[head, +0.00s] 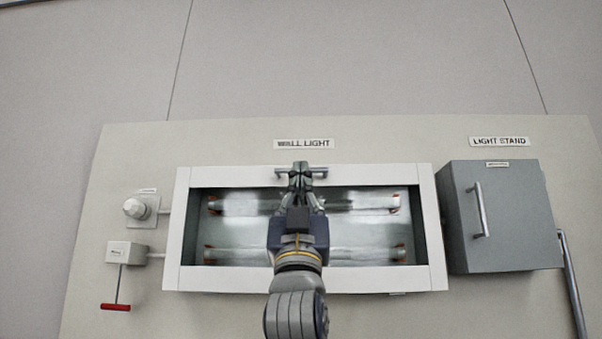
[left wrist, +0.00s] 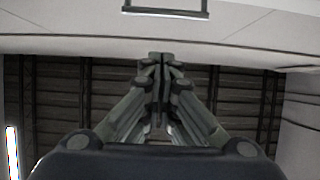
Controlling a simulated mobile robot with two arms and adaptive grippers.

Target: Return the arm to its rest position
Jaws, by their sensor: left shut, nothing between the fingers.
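My left gripper (head: 300,173) is in the middle of the head view, in front of the wall light box (head: 437,230). Its fingertips are together and nothing is between them. They overlap the handle (head: 322,174) on the box's upper frame in the head view; I cannot tell there whether they touch it. In the left wrist view the shut fingers (left wrist: 160,58) point up the picture, and a bar handle (left wrist: 165,12) shows beyond them, apart from the tips. My arm hides part of the box's inside. My right gripper is not in view.
A grey light stand box (head: 520,220) with a vertical handle is at the right. A round knob (head: 135,208) and a small switch box (head: 125,252) with a red-handled lever (head: 116,306) are at the left. The wall above (head: 330,70) is bare.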

